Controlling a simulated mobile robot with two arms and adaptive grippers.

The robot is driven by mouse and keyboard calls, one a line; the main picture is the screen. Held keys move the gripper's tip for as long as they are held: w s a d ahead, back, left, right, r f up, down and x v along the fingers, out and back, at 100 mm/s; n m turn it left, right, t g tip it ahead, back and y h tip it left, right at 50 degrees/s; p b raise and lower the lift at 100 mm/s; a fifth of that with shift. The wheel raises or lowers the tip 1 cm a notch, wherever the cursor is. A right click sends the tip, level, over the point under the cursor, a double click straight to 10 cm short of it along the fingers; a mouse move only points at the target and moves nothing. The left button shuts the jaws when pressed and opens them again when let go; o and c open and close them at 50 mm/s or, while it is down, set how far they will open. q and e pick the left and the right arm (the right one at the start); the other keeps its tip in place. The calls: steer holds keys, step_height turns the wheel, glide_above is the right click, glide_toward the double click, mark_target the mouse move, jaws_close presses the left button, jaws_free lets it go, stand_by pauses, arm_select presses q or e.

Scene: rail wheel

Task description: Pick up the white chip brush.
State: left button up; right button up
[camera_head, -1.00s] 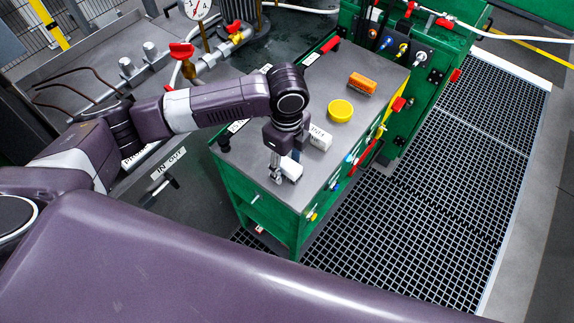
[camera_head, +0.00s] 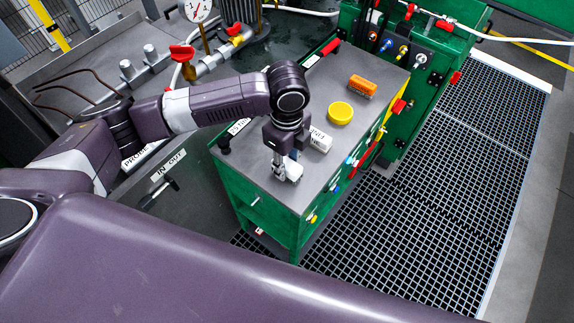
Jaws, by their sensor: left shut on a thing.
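The white chip brush (camera_head: 293,172) is at the near left part of the grey top of the green cabinet, by my left gripper's fingertips. My left gripper (camera_head: 284,173) reaches down from above and is shut on it. The fingers and my wrist hide part of the brush, so its full shape does not show. I cannot tell whether it touches the top. My right gripper is not in view.
A small white block with dark lettering (camera_head: 321,141) is just right of my wrist. A yellow round thing (camera_head: 340,113) and an orange thing (camera_head: 362,86) lie farther back on the cabinet top (camera_head: 318,181). Red handles and valves stick out along its right side.

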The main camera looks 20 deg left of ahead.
mark_target(287, 164)
arm_select(q)
step_height(287, 164, up, 19)
steer(key=shift+r, duration=0.1)
stand_by(0.3)
steer(key=o, duration=0.5)
steer(key=shift+c, duration=0.2)
steer(key=c, duration=0.3)
steer(key=shift+c, duration=0.2)
